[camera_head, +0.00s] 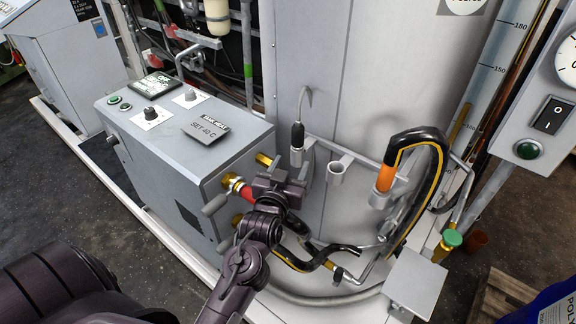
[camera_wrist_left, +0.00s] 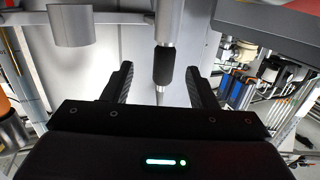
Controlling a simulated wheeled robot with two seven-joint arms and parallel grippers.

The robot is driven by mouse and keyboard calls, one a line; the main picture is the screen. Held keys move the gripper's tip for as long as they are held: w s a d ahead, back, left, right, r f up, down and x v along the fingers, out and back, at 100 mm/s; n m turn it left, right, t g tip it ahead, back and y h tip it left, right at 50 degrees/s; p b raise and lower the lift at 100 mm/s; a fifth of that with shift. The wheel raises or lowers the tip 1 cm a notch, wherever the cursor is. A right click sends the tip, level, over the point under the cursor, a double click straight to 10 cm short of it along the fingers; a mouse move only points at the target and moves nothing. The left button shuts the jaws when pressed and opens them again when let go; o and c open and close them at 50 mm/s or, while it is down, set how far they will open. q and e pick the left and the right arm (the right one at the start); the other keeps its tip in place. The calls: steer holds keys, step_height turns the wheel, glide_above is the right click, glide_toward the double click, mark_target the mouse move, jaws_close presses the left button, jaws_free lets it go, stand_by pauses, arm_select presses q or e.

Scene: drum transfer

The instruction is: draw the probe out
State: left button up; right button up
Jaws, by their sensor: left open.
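The probe (camera_head: 298,136) has a black grip and a thin bent metal rod on top. It stands upright in a small metal cup holder (camera_head: 297,158) on the front of the grey tank. Its lower end is hidden in the holder. My left gripper (camera_head: 280,178) is just in front of and below the probe. In the left wrist view the gripper's two black fingers (camera_wrist_left: 160,82) are open, and the probe's black grip (camera_wrist_left: 163,64) appears between and beyond them. I see no clear contact. My right gripper is not in view.
A grey control cabinet (camera_head: 170,125) stands left of the gripper, with brass fittings on its side. To the right are an empty cup holder (camera_head: 338,172), an orange-handled nozzle (camera_head: 386,178) and a black-yellow hose (camera_head: 437,185). A small grey plate (camera_head: 416,283) sits at lower right.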

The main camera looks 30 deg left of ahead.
mark_target(296, 143)
arm_select(q)
steer(key=shift+w+a+r+n+t+y+b, duration=0.15)
steer(key=shift+w+a+r+y+b, duration=0.1)
steer(key=shift+w, duration=0.25)
steer(key=shift+w+a+r+n+t+y+b, duration=0.15)
steer(key=shift+w+a+r+b, duration=0.1)
steer(key=shift+w, duration=0.25)
steer(key=b+x, duration=0.1)
steer(key=x, duration=0.2)
steer(key=shift+f, duration=0.15)
steer(key=shift+x, duration=2.25)
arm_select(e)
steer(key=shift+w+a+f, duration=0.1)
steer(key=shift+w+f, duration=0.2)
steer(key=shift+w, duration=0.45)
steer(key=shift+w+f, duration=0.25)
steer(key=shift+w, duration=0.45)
